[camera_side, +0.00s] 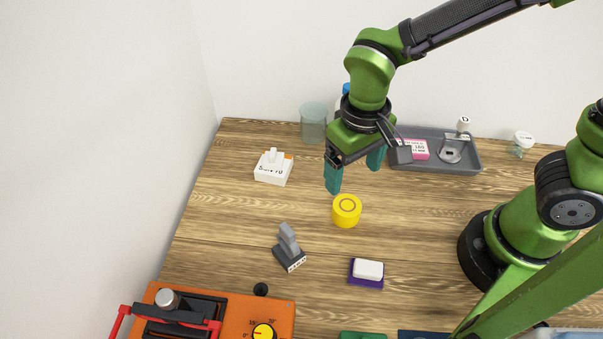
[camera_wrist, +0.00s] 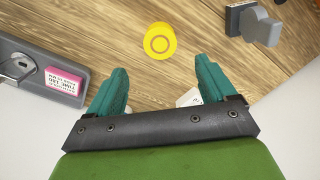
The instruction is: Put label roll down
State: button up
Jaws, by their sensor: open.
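The label roll (camera_side: 347,211) is a yellow cylinder standing on the wooden table, with a ring mark on its top. In the wrist view the label roll (camera_wrist: 160,42) lies beyond the fingertips, near the top middle. My gripper (camera_side: 354,178) has two teal fingers and is open and empty. It is above and just behind the label roll in the side view, apart from it. In the wrist view my gripper (camera_wrist: 161,78) shows its fingers spread with bare table between them.
A grey tray (camera_side: 467,165) holds a pink box (camera_side: 413,149). A white box (camera_side: 273,168), grey stamp-like block (camera_side: 288,248), white block on a purple base (camera_side: 367,271) and clear cup (camera_side: 313,123) stand around. An orange device (camera_side: 230,314) is at front left. Table around the roll is clear.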

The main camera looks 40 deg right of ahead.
jog(key=s+d+r+m+t+y, duration=0.2)
jog(key=d+r+t, duration=0.5)
jog(key=d+r, duration=0.5)
jog(key=shift+s+d+r+m, duration=0.2)
jog(key=shift+d+r+m, duration=0.15)
jog(key=shift+d+m, duration=0.2)
